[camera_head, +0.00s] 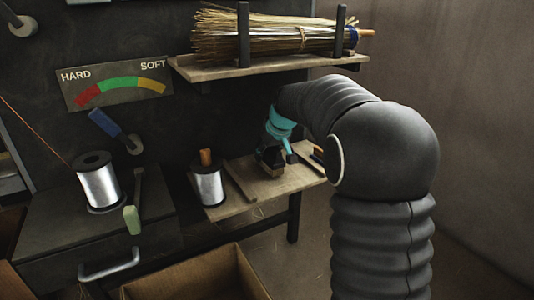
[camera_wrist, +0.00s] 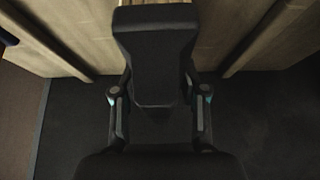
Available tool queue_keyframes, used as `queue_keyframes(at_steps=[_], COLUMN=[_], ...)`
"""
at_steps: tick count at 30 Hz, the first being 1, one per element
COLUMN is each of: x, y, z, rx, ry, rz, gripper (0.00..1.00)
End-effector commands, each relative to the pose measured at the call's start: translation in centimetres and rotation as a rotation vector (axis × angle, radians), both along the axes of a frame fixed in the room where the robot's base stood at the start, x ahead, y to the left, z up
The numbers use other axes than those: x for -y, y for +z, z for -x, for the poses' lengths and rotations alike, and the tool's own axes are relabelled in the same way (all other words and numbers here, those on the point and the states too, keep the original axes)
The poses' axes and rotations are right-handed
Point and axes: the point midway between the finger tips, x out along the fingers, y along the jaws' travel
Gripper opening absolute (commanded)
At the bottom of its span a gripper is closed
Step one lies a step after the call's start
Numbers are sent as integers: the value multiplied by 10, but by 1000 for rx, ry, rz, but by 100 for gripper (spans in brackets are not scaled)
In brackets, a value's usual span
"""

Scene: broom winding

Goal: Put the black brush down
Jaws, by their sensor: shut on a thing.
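My gripper (camera_head: 272,150) is at the small wooden side table (camera_head: 235,208), low over its top. It is shut on the black brush (camera_head: 271,162), a small dark block with a tan lower part. In the wrist view the black brush (camera_wrist: 155,45) is a dark shape between the two fingers of my gripper (camera_wrist: 158,98), over pale wood. The brush is at or just above the table top; I cannot tell whether it touches. My fingers partly hide it.
A metal spool (camera_head: 208,186) stands left of the brush, and a larger wire spool (camera_head: 98,183) stands on the dark workbench (camera_head: 60,225). A shelf (camera_head: 215,73) with a straw bundle (camera_head: 270,35) hangs above. A cardboard box (camera_head: 215,272) is in front. Small items lie at the table's right end.

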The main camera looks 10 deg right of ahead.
Motion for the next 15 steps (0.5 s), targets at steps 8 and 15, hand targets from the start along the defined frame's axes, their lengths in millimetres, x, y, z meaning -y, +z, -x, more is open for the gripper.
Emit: queue_keyframes(at_steps=[8,15], x=[0,0], y=[-8,-9], z=[0,0], rx=[0,0], ry=[0,0], rz=[0,0], gripper=[4,60])
